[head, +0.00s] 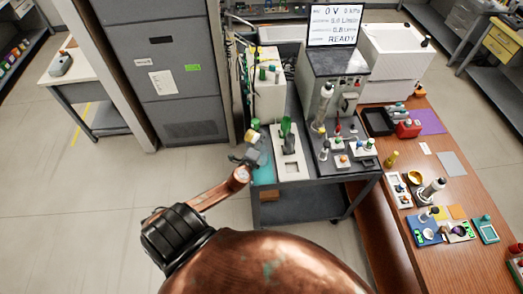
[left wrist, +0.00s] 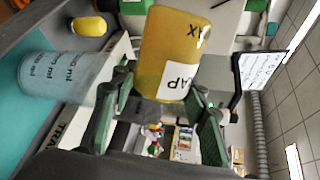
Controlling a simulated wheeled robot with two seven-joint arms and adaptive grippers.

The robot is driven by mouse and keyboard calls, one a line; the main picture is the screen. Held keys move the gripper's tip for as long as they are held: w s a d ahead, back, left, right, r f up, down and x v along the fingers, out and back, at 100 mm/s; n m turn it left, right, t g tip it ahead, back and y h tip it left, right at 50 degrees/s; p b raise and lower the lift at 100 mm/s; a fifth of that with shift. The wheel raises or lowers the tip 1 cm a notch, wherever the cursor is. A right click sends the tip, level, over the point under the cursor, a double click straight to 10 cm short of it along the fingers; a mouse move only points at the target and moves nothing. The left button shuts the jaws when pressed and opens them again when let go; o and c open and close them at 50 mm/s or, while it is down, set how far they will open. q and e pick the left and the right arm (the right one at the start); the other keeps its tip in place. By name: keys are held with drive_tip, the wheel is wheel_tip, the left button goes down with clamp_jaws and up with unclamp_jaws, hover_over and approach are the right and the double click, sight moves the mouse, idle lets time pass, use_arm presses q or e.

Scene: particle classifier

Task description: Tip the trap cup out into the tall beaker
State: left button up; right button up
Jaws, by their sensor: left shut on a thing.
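My left gripper (head: 249,156) is over the left edge of the cart. In the left wrist view its green-padded fingers (left wrist: 160,95) are shut on an amber cup, the trap cup (left wrist: 165,45), whose white label shows the letters "AP". The cup's long axis runs across that of the beaker in this view; its contents cannot be made out. The tall beaker (left wrist: 55,78), pale blue and clear with "ml" markings, is beside the cup at the left, apart from it, over a teal surface. In the head view I cannot pick the beaker out clearly. My right gripper is not in view.
The grey cart (head: 320,179) carries a white holder (head: 289,160) with a green-topped item, a pale box (head: 268,90) and an instrument with a screen reading READY (head: 333,25). A grey cabinet (head: 160,70) stands left. A wooden bench (head: 425,175) with small items is right.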

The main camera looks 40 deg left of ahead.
use_arm(q)
drive_tip(key=shift+w+d+f+m+y+p, duration=0.1)
drive_tip(key=shift+d+m+y+p, duration=0.25)
drive_tip(key=shift+m, duration=0.45)
idle(0.9)
drive_tip(key=shift+w+d+f+m+y, duration=0.15)
drive_tip(key=shift+m+y, duration=0.15)
drive_tip(key=shift+m, duration=0.35)
drive_tip(key=shift+d+f+m+y, duration=0.15)
drive_tip(key=shift+m+y, duration=0.1)
drive_tip(key=shift+m, duration=0.4)
idle(1.3)
drive_tip(key=shift+r, duration=0.1)
idle(0.7)
drive_tip(key=shift+a+r+n+h, duration=0.15)
drive_tip(key=shift+a+n+h, duration=0.1)
drive_tip(key=shift+n, duration=0.35)
drive_tip(key=shift+a+r+n+h, duration=0.1)
drive_tip(key=shift+a+n+h, duration=0.15)
drive_tip(key=shift+n, duration=0.35)
drive_tip(key=shift+s+a+n+h, duration=0.1)
drive_tip(key=shift+s+n+h, duration=0.15)
drive_tip(key=shift+n, duration=0.35)
drive_tip(key=shift+b, duration=0.3)
